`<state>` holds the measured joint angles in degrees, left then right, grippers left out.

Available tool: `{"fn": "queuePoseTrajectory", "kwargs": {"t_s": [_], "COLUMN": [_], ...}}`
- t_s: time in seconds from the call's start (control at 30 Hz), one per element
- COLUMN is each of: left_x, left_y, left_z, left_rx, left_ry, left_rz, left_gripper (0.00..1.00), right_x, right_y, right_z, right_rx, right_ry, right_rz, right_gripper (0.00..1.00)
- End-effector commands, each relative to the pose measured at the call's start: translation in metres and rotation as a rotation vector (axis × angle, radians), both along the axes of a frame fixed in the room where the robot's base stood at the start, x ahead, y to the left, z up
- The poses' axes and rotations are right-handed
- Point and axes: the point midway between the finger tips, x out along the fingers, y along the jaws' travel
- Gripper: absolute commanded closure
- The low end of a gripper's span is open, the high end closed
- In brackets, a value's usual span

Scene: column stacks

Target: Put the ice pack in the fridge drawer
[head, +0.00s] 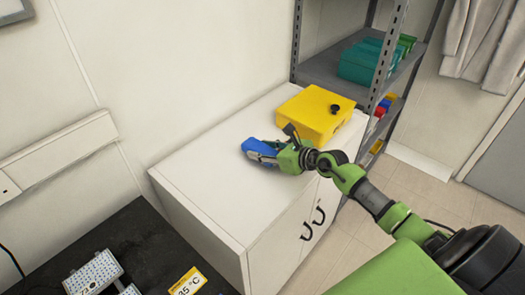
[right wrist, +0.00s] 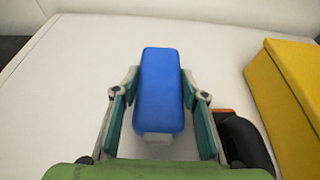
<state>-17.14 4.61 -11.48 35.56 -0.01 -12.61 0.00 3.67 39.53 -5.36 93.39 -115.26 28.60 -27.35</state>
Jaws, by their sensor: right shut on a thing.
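A blue block, which looks like the ice pack (head: 257,148), is at the end of my right gripper (head: 275,152), over the white cabinet's top. In the right wrist view the ice pack (right wrist: 160,90) sits lengthwise between the two fingers of the right gripper (right wrist: 158,82), with a small pale part at its near end. The right gripper is shut on it. I cannot tell whether the pack touches the surface below. No open drawer shows, and I cannot pick out the fridge drawer. My left gripper is out of view.
The white cabinet (head: 205,195) has dark curved handles (head: 313,225) on its front. A yellow box (head: 315,112) stands on it, right of the gripper. A grey metal shelf (head: 335,75) with coloured bins is behind. A dark surface (head: 140,245) lies at lower left.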

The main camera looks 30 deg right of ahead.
Motion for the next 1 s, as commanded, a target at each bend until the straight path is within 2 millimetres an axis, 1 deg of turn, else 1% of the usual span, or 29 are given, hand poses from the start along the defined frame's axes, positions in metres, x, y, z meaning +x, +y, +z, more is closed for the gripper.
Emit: {"fn": "queuePoseTrajectory", "kwargs": {"t_s": [0.1,0.33,0.47,0.5,0.53,0.83,0.93,1.0], "left_x": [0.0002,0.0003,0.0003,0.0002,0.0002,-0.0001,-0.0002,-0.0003], "left_y": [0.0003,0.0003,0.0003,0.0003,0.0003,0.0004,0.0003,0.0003], "left_z": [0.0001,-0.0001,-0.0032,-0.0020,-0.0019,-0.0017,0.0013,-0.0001], "left_rx": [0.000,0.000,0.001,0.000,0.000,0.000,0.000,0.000], "left_ry": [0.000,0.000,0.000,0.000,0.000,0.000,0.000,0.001], "left_rz": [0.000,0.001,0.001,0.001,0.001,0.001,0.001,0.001], "left_gripper": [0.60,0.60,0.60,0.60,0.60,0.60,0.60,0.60], "right_x": [0.0009,0.0007,0.0006,0.0001,0.0000,0.0001,0.0001,-0.0050], "right_y": [-0.0004,-0.0004,-0.0004,-0.0004,-0.0003,-0.0003,-0.0004,-0.0023], "right_z": [-0.0066,-0.0070,-0.0114,-0.0111,-0.0109,-0.0106,-0.0063,-0.0068], "right_rx": [0.001,0.000,0.000,0.000,-0.001,0.001,0.000,-0.001], "right_ry": [-0.005,-0.005,-0.005,-0.003,-0.002,-0.002,-0.003,-0.001], "right_rz": [-0.001,-0.001,-0.001,-0.001,-0.001,0.000,-0.001,-0.001], "right_gripper": [0.89,0.89,0.89,0.50,0.44,0.44,0.44,0.44]}}
